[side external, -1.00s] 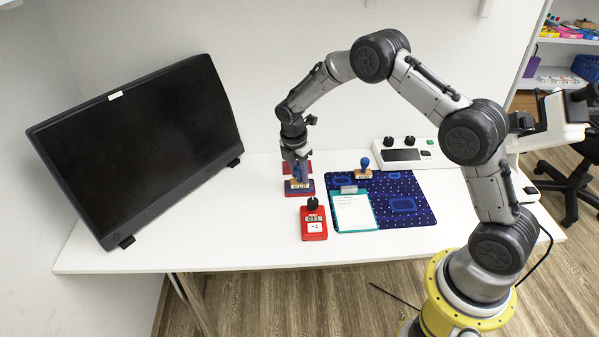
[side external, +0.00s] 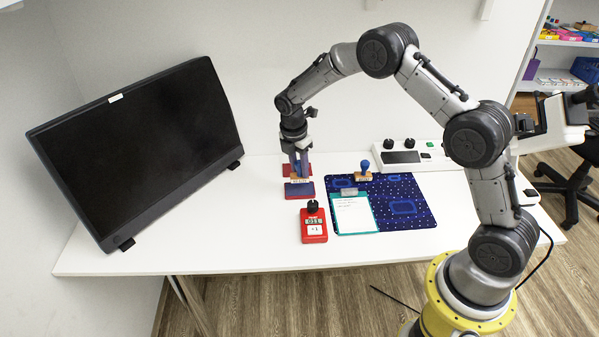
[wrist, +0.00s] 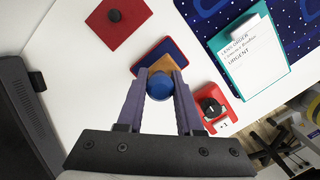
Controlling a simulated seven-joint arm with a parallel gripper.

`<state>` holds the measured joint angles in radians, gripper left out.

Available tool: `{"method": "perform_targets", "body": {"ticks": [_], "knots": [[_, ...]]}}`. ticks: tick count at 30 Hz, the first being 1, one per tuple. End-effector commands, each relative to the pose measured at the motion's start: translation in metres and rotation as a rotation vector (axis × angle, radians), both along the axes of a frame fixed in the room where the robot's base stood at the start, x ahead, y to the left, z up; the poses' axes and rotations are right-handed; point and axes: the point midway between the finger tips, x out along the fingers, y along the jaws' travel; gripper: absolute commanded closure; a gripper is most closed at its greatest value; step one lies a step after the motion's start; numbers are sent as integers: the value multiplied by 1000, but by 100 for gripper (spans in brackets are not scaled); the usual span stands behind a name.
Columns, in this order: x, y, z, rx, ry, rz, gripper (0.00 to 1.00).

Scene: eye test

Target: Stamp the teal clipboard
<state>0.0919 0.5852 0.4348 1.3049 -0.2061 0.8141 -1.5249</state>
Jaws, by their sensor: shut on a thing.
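My gripper (side external: 299,170) is shut on a stamp with a blue knob and a wooden base (side external: 299,181). In the wrist view the blue knob (wrist: 160,86) sits between my fingers (wrist: 160,80). The stamp is upright, just above a blue ink pad with a red edge (side external: 300,192); the wrist view shows this pad (wrist: 177,46) behind it. The stamp's underside is hidden. The teal clipboard (side external: 376,222) lies to the right on a navy mat, with a white printed sheet and a grey clip. It also shows in the wrist view (wrist: 222,65).
A red pad (wrist: 118,20) lies behind the blue one. Another blue-knobbed stamp (side external: 362,171) stands on the patterned mat (side external: 415,212). A white control box (side external: 420,157) is behind; a monitor (side external: 140,150) is left.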

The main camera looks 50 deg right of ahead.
Motion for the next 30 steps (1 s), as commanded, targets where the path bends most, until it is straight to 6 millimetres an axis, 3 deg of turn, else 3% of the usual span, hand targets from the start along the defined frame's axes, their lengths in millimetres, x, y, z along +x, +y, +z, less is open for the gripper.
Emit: {"method": "perform_targets", "body": {"ticks": [15, 30], "knots": [[0, 0, 36, -1, -1, 1, 100], [0, 0, 38, 0, -1, 0, 100]]}}
